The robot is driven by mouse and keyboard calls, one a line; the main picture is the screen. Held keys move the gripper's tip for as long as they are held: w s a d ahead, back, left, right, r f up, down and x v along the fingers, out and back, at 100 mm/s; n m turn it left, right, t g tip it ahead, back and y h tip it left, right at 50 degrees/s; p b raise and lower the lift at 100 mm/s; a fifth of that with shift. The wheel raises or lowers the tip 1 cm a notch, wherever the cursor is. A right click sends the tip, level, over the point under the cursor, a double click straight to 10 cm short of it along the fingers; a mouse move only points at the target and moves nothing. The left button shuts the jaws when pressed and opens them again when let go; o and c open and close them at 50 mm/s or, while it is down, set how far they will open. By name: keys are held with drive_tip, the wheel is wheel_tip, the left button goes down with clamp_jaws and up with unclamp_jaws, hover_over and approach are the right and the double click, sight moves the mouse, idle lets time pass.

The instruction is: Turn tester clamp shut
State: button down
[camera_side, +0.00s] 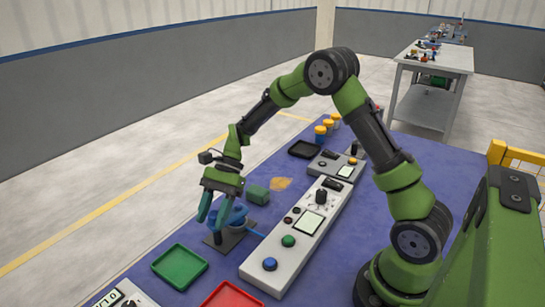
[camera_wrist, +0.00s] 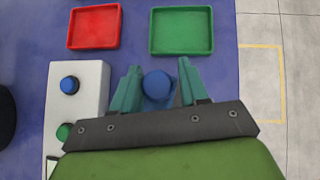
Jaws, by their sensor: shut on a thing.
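The tester clamp (camera_side: 238,216) is a blue part on a dark base plate (camera_side: 221,242) near the left edge of the blue table in the side view. A thin blue bar reaches from it toward the grey panel. My gripper (camera_side: 212,218) points down over it, with its teal fingers at the clamp. In the wrist view the clamp's round blue top (camera_wrist: 158,85) lies between the two fingers of my gripper (camera_wrist: 159,68). The gripper is shut on this blue part. The fingers and palm hide much of the clamp, and its lock position cannot be told.
A long grey panel (camera_side: 278,262) with buttons and a screen stands right of the clamp. A green tray (camera_side: 180,267) and a red tray (camera_side: 232,297) lie nearer the camera. A green block (camera_side: 258,194) and a dark tray (camera_side: 304,149) are farther back.

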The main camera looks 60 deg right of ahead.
drive_tip(key=n+g, duration=0.2)
drive_tip(key=n+g+h, duration=0.1)
drive_tip(key=n, duration=0.1)
drive_tip(key=shift+s+d+f, duration=0.2)
drive_tip(key=shift+d, duration=0.15)
drive_tip(key=shift+g, duration=0.3)
drive_tip(key=shift+w+d+f+n, duration=0.1)
drive_tip(key=shift+n, duration=0.3)
drive_tip(key=c, duration=0.8)
unclamp_jaws()
drive_tip(key=shift+w+d+r, duration=0.15)
drive_tip(key=shift+w+r, duration=0.1)
drive_tip(key=shift+r, duration=0.3)
drive_tip(key=v, duration=1.5)
drive_tip(key=shift+w+r, duration=0.2)
drive_tip(key=shift+r, duration=0.15)
